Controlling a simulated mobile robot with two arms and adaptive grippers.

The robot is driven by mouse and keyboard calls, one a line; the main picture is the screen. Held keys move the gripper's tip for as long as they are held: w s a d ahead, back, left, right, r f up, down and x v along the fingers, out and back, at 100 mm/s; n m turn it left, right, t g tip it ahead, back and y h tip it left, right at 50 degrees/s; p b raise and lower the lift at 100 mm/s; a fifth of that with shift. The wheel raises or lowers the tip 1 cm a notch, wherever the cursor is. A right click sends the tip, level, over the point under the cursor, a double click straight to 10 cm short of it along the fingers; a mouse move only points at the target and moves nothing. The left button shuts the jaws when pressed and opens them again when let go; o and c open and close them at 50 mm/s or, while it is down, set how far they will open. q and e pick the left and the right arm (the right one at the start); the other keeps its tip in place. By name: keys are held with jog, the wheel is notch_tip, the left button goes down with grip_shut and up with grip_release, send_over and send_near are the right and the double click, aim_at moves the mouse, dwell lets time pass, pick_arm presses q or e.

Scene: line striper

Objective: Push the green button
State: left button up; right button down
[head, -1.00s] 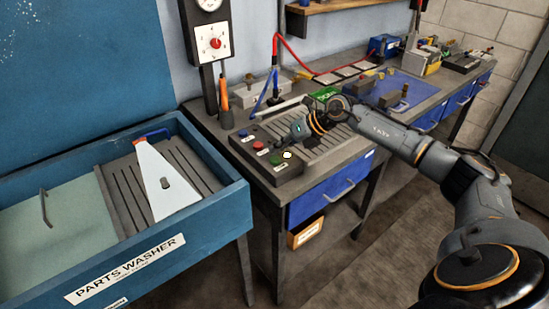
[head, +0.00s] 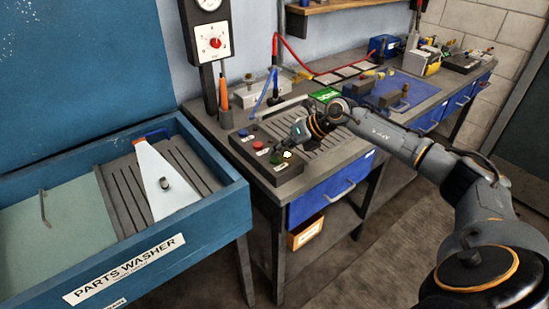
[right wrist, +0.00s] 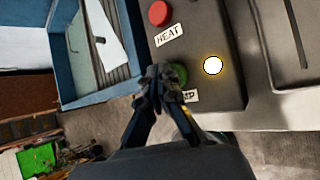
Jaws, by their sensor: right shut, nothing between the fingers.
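The green button (right wrist: 179,74) shows in the right wrist view on a dark control box, beside a label partly covered by my gripper. My right gripper (right wrist: 163,80) is shut and empty, its fingertips right at the left side of the button and covering part of it. I cannot tell whether they touch. In the head view, my right gripper (head: 282,155) is over the front end of the control box (head: 288,173) and hides most of the green button. My left gripper is not in view.
A red button (right wrist: 158,13) labelled HEAT and a glowing white lamp (right wrist: 212,65) sit near the green button. A blue button (head: 243,133) is farther back on the box. The blue parts washer (head: 215,205) stands to the left of the bench.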

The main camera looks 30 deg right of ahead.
aim_at(278, 159)
jog(key=shift+f, duration=0.4)
jog(key=shift+r, duration=0.1)
dwell(0.3)
jog(key=shift+r+p, duration=0.5)
jog(key=shift+r, duration=0.35)
notch_tip(278, 159, up, 6)
jog(key=p, duration=0.4)
